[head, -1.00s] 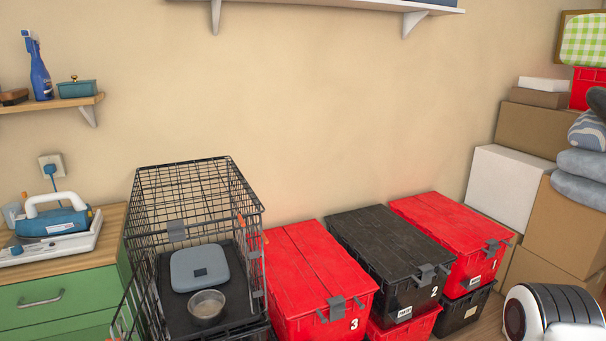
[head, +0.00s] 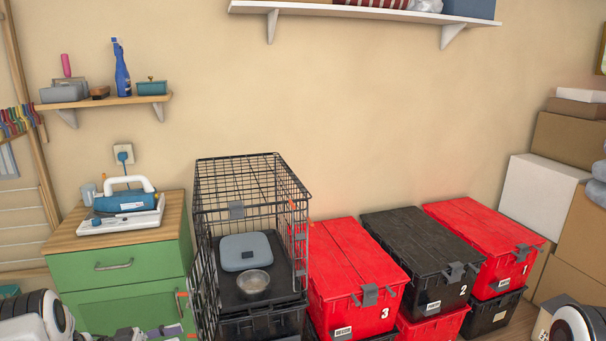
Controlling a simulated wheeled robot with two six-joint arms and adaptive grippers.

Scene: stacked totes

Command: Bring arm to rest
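My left arm comes in at the bottom left corner of the head view. What looks like my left gripper (head: 150,333) shows only in part at the bottom edge, in front of the green cabinet (head: 70,268); its fingers are too cut off to tell open from shut. A white and black link of my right arm shows at the bottom right corner, by the boxes. My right gripper is outside the view. Neither arm visibly touches the totes or the cage.
A black wire cage (head: 250,180) with its door open at the left holds a grey-blue pad (head: 245,251) and a metal bowl (head: 253,282). Red tote 3 (head: 350,262), black tote 2 (head: 420,245) and red tote 1 (head: 480,232) top stacks to its right. Cardboard boxes (head: 570,140) stand at right.

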